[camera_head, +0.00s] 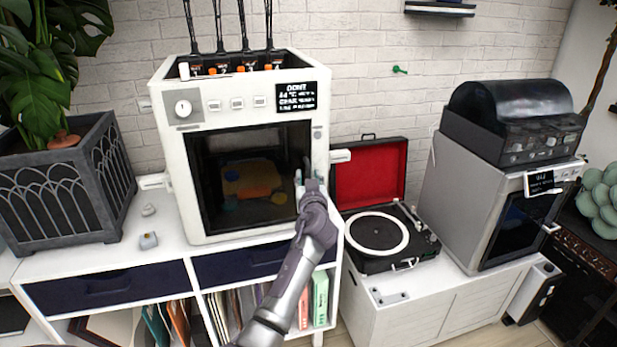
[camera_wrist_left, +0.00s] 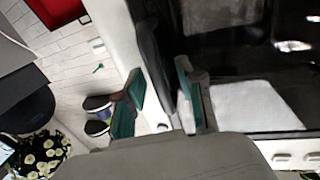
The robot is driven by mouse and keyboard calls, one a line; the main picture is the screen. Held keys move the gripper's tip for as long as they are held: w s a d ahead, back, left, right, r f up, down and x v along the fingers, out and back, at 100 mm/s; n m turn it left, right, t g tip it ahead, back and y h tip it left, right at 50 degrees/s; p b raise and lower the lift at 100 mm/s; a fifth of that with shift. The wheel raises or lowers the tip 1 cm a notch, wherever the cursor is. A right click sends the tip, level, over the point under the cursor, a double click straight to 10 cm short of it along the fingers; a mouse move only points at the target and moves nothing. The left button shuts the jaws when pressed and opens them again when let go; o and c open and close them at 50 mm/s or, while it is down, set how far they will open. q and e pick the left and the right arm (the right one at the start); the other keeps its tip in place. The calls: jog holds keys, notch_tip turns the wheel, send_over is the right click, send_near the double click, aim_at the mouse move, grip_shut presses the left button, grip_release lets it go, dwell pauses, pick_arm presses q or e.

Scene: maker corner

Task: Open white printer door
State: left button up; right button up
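The white printer (camera_head: 180,148) stands on the white cabinet, with a dark see-through door (camera_head: 245,185) in its front. The door looks shut, flush with the front. A yellow-orange shape shows dimly behind it. My left gripper (camera_head: 307,180) is at the right edge of the door, by its handle. In the left wrist view the dark upright handle (camera_wrist_left: 152,62) reaches between the two green-padded fingers of my left gripper (camera_wrist_left: 160,98). The fingers are apart, one on each side of the handle, with a gap on the left side. My right gripper is not in view.
A record player (camera_head: 376,238) with a raised red-lined lid stands to the right of the printer. A grey printer (camera_head: 455,190) is farther right. A dark planter (camera_head: 65,190) stands left. Small objects (camera_head: 148,241) lie on the cabinet top (camera_head: 110,257).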

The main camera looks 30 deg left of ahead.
pick_arm(q)
jog(key=shift+c, duration=0.3)
grip_shut()
